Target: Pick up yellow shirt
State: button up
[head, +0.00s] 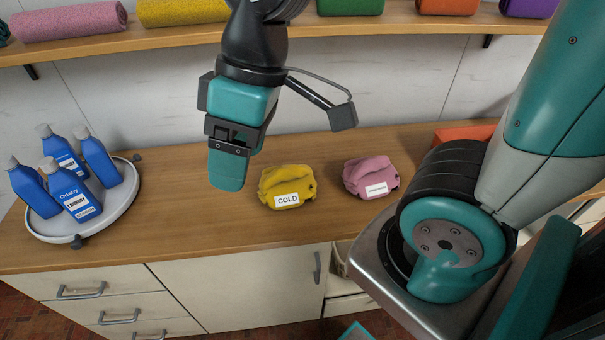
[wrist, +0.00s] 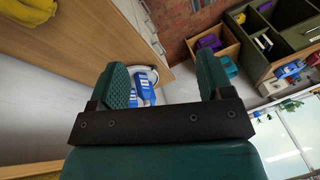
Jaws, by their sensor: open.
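The yellow shirt (head: 286,185) is a folded bundle with a white label reading COLD. It lies on the wooden counter near the middle of the head view. My gripper (head: 228,170) hangs above the counter to the left of the yellow shirt, apart from it. In the wrist view my gripper (wrist: 166,85) has its two green fingers spread wide with nothing held between them. A patch of yellow shows at the lower left edge of the wrist view, but I cannot tell what it is.
A pink folded bundle (head: 371,177) with a label lies right of the yellow shirt. A round white tray (head: 118,207) with several blue bottles (head: 75,197) stands at the left. A shelf (head: 200,36) with rolled cloths runs above. The counter's front middle is clear.

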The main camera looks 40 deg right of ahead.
jog(key=w+d+f+n+h+b, duration=0.1)
jog(key=w+d+f+n+b, duration=0.1)
jog(key=w+d+f+b, duration=0.5)
jog(key=n+h+b, duration=0.2)
jog(key=n, duration=0.1)
send_over(285, 167)
jog(key=a, duration=0.1)
notch_tip(285, 167, down, 12)
jog(key=shift+n+h, duration=0.3)
jog(key=f, duration=0.4)
jog(key=f+p, duration=0.1)
jog(key=f, duration=0.1)
jog(key=shift+s+d, duration=0.15)
jog(key=shift+d, duration=0.2)
jog(key=shift+d+f+p, duration=0.2)
jog(key=shift+f+p, duration=0.2)
jog(key=shift+f, duration=2.5)
jog(key=c, duration=1.1)
jog(key=shift+r, duration=0.35)
jog(key=shift+c, duration=0.6)
notch_tip(285, 167, up, 9)
jog(key=shift+r+b, duration=0.2)
jog(key=shift+b, duration=0.15)
